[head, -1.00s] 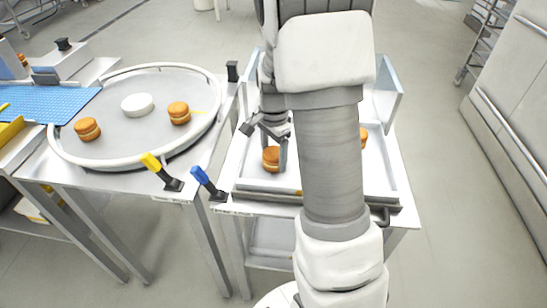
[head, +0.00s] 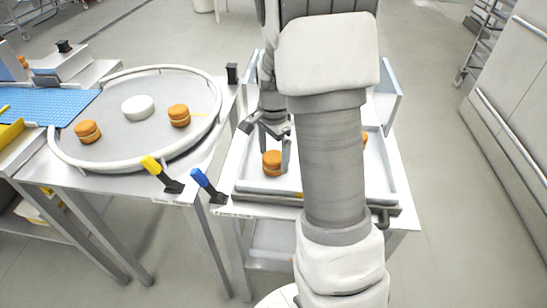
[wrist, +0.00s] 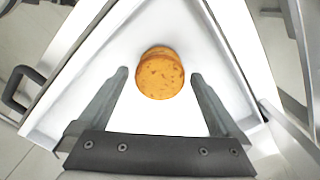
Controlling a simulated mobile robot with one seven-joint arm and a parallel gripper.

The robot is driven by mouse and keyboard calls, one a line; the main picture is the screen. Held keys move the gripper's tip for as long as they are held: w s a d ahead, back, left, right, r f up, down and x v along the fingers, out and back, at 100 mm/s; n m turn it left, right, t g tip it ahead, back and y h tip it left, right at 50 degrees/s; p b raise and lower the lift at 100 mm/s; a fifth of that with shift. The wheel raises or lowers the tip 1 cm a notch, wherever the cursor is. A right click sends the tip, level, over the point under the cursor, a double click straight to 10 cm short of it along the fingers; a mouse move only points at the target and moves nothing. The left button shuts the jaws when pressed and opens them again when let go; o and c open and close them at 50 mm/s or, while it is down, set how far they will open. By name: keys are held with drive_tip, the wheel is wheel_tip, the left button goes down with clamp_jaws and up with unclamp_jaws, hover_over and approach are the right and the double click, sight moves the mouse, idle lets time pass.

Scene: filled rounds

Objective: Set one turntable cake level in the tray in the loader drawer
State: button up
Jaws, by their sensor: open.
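A filled orange-brown cake (head: 272,163) sits level in the left part of the white tray (head: 255,187) in the loader drawer. It also shows in the wrist view (wrist: 160,74), beyond and between the fingertips. My gripper (head: 270,133) is open above the tray, its fingers apart on either side of the cake and not pressing on it. A second cake (head: 364,139) in the tray is mostly hidden behind my arm. Two cakes, a left one (head: 87,131) and a right one (head: 179,115), stand on the round turntable (head: 130,88).
A white round hub (head: 138,105) stands in the turntable's middle. A yellow-handled lever (head: 162,173) and a blue-handled lever (head: 208,185) stick out at the front edges. A blue mat (head: 50,103) lies at the left. My arm hides the tray's middle.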

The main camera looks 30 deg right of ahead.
sight(273, 156)
wheel_tip(273, 156, up, 10)
drive_tip(key=p, duration=0.2)
drive_tip(key=s+a+r+n+t, duration=0.2)
drive_tip(key=s+a+r+n, duration=0.3)
drive_tip(key=s+n, duration=0.3)
drive_tip(key=s+a+r+n+t, duration=0.3)
drive_tip(key=s+a+r+n, duration=0.2)
drive_tip(key=s, duration=0.5)
drive_tip(key=a+n, duration=0.2)
drive_tip(key=shift+s+a+r+n+t, duration=0.2)
drive_tip(key=shift+s+r+n+t, duration=0.1)
drive_tip(key=shift+n, duration=0.1)
wheel_tip(273, 156, up, 6)
drive_tip(key=p, duration=0.5)
drive_tip(key=shift+p, duration=0.35)
